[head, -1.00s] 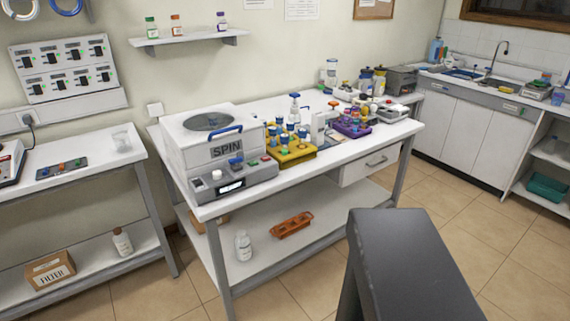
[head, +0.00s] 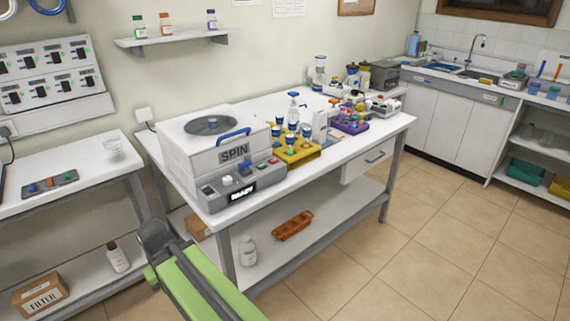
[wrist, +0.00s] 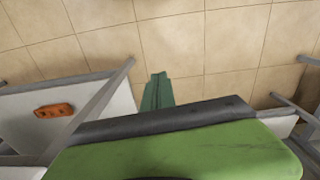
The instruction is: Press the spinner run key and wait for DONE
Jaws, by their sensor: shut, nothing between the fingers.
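The spinner (head: 205,160), a white box marked SPIN with a round lid window and blue handle, stands at the left end of the central bench. Its grey front panel carries a lit display (head: 243,193) reading READY, a white knob (head: 227,180), a blue control (head: 245,168) and small keys (head: 266,163) at the right. Which one is the run key is too small to tell. The fingers do not show in the head view, and no spinner shows in the wrist view.
A yellow rack (head: 297,153) with blue-capped vials stands close right of the spinner. A purple rack (head: 350,125) and bottles are farther along the bench (head: 300,186). My green arm link rises in front of the bench's left end. Tiled floor is clear at right.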

